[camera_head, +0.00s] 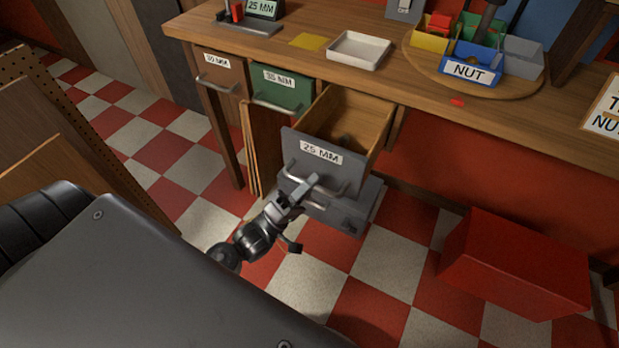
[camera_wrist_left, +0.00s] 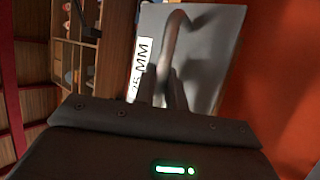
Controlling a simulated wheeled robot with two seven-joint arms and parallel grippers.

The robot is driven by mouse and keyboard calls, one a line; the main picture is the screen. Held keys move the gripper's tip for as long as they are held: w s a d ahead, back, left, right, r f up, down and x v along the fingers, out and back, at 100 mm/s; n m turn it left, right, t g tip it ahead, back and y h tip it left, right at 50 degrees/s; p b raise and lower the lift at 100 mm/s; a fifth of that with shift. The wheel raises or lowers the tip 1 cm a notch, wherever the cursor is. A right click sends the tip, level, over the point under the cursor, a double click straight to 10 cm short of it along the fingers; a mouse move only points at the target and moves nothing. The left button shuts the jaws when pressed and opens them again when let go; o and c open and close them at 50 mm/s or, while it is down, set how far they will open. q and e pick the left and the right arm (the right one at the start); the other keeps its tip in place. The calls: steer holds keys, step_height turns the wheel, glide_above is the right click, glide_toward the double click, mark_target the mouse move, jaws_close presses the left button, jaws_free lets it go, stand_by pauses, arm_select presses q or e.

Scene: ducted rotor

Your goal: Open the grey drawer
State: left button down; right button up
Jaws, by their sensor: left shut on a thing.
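The grey drawer (camera_head: 309,156) labelled 25 MM is pulled well out from under the workbench in the head view, and its wooden inside shows from above. Its front also fills the upper middle of the left wrist view (camera_wrist_left: 212,50), with the curved bar handle (camera_wrist_left: 170,48). My left gripper (camera_head: 306,190) is at the handle, low on the drawer front, and is shut on it. In the left wrist view the fingers (camera_wrist_left: 162,88) are dark and close around the bar. My right gripper is in neither view.
Beside it are a closed green drawer (camera_head: 281,89) and a closed brown drawer (camera_head: 220,75). A grey unit (camera_head: 345,208) sits below the open drawer. A red box (camera_head: 515,262) stands on the checkered floor at right. The workbench (camera_head: 400,85) carries a white tray (camera_head: 358,50) and coloured bins.

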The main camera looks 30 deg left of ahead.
arm_select(q)
steer(key=shift+f, duration=0.1)
steer(key=c, duration=1.5)
jaws_free()
steer(key=shift+o, duration=0.2)
